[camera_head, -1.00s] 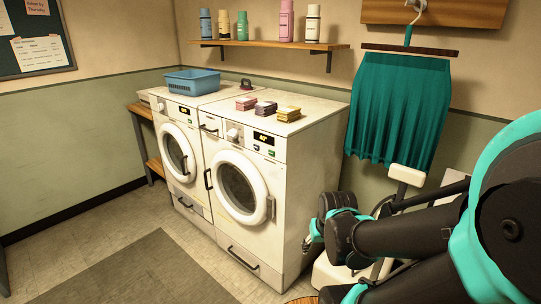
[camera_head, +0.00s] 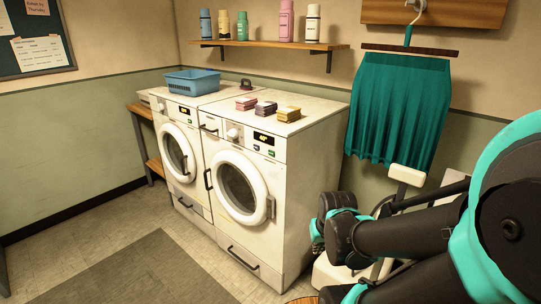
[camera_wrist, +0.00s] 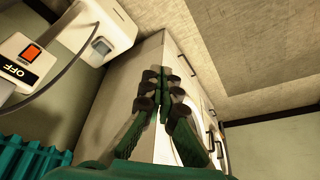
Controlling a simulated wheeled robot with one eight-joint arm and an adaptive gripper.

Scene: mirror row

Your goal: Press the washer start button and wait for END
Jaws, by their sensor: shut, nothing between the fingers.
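Two white front-loading washers stand side by side, the left washer (camera_head: 178,150) and the nearer right washer (camera_head: 240,185). Both round doors look shut. The right washer's panel has a knob (camera_head: 234,133), a small dark display (camera_head: 264,138) with yellow characters too small to read, and small coloured buttons (camera_head: 271,153) below it. Their labels cannot be read. My gripper (camera_wrist: 166,80) is shut and empty in the wrist view, with the right washer's pale side (camera_wrist: 120,100) beyond it. In the head view my arm is right of the washers, apart from the panel.
A blue basket (camera_head: 192,82) and several small stacks (camera_head: 266,108) sit on the washers. Bottles stand on a wall shelf (camera_head: 265,43). A teal skirt (camera_head: 398,110) hangs at right. A white appliance with a red switch marked OFF (camera_wrist: 31,50) is near my gripper. Floor in front is clear.

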